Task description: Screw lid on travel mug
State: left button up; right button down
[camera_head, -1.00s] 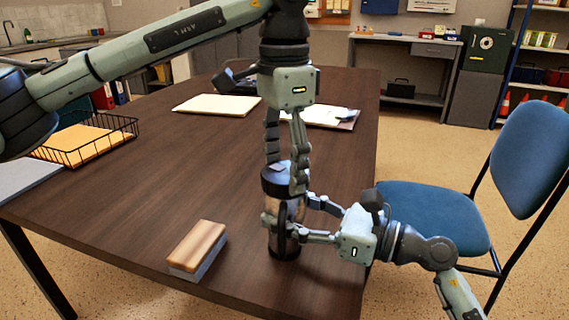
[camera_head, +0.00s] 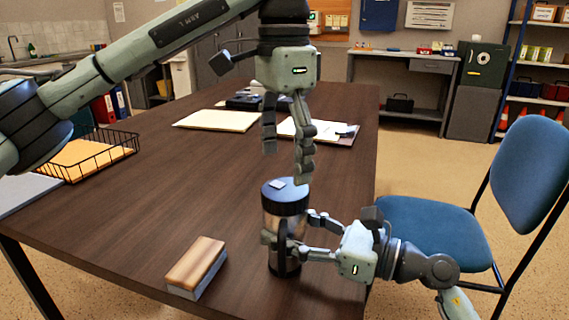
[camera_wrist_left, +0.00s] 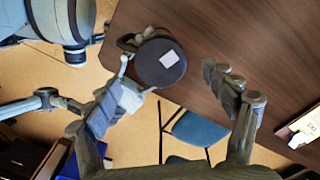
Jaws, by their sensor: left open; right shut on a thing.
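The travel mug (camera_head: 270,226) stands upright near the table's front right edge. Its dark round lid (camera_head: 284,200) with a pale square on top sits on the mug's mouth; whether it is threaded tight cannot be told. The lid also shows from above in the left wrist view (camera_wrist_left: 160,64). My right gripper (camera_head: 290,240) is shut around the mug's body from the right. My left gripper (camera_head: 285,165) is open and empty, pointing down just above the lid, its fingers apart from it. In the left wrist view its fingers (camera_wrist_left: 165,100) are spread wide.
A wood-topped block (camera_head: 196,266) lies left of the mug on the table (camera_head: 150,215). A wire tray (camera_head: 95,155) with folders, papers (camera_head: 217,121) and a clipboard (camera_head: 335,137) lie farther back. A blue chair (camera_head: 430,220) stands at the right.

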pick_arm(q)
jog(key=shift+c, duration=0.3)
jog(key=n, duration=0.5)
jog(key=shift+r, duration=0.2)
jog(key=n, duration=0.5)
jog(key=shift+r, duration=0.15)
jog(key=n, duration=0.5)
jog(key=shift+d+r, duration=0.1)
jog(key=shift+r, duration=0.05)
jog(key=n, duration=0.5)
jog(key=shift+r, duration=0.2)
jog(key=n, duration=0.5)
jog(key=shift+r, duration=0.15)
jog(key=n, duration=0.5)
jog(key=shift+r, duration=0.2)
jog(key=n, duration=0.5)
jog(key=shift+r, duration=0.15)
jog(key=n, duration=0.5)
jog(key=shift+r+n, duration=0.2)
jog(key=shift+n, duration=0.2)
